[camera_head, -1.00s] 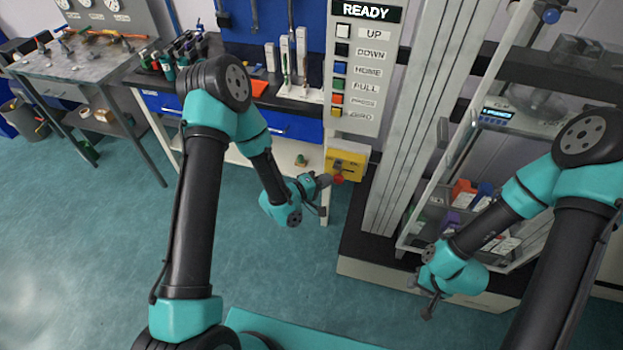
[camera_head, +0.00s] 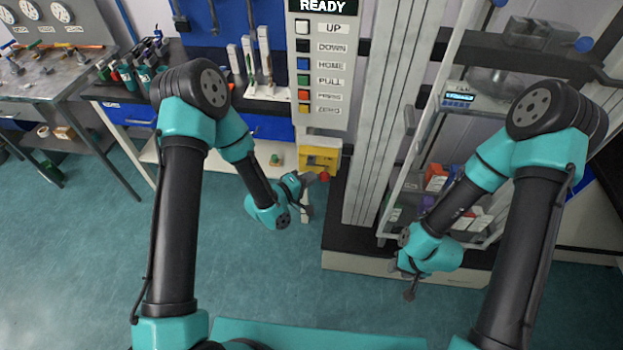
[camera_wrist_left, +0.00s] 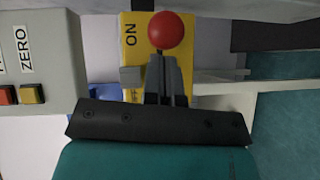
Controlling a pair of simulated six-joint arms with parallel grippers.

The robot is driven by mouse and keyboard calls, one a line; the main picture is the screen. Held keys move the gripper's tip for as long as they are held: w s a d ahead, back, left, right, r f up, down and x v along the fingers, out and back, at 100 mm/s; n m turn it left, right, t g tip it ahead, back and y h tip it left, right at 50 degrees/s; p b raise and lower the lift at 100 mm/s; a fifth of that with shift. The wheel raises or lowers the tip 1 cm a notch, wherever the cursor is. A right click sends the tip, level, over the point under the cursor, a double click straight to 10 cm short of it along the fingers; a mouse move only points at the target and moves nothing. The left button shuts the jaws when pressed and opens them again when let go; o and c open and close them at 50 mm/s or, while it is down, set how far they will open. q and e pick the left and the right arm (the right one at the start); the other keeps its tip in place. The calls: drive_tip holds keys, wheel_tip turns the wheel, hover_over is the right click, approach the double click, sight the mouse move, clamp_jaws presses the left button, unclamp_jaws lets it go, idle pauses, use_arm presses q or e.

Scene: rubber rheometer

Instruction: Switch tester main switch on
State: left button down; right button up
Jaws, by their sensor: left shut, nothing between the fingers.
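The main switch is a yellow box (camera_head: 322,157) on the tester's side, below the button panel; it also fills the middle of the left wrist view (camera_wrist_left: 187,88). Its lever ends in a red ball (camera_head: 324,175), seen in the left wrist view (camera_wrist_left: 166,30) near the printed word ON. My left gripper (camera_head: 314,178) is shut and empty. Its fingertips (camera_wrist_left: 163,58) are right at the red ball, which is not between them; I cannot tell if they touch. The lever's shaft is hidden behind the fingers. My right gripper (camera_head: 410,291) hangs low at right, away from the switch.
The button panel (camera_head: 319,75) shows READY on its display (camera_head: 322,5). The tester column (camera_head: 381,120) stands right of the switch. A workbench (camera_head: 225,100) with tools is behind at left. The teal floor (camera_head: 110,260) is clear.

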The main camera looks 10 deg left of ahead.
use_arm(q)
drive_tip(key=w+a+v, duration=0.1)
drive_tip(key=v, duration=1.1)
drive_tip(key=shift+a, duration=0.3)
drive_tip(key=shift+w, duration=0.2)
drive_tip(key=s+a+f+m+g+y, duration=0.3)
drive_tip(key=s+f+g+y, duration=0.1)
drive_tip(key=s+f+g, duration=0.1)
drive_tip(key=s+a+f+m+g+y, duration=0.3)
drive_tip(key=s+f+g, duration=0.3)
drive_tip(key=s+f, duration=0.2)
drive_tip(key=s, duration=0.2)
drive_tip(key=shift+s+y, duration=0.3)
drive_tip(key=shift+y, duration=0.1)
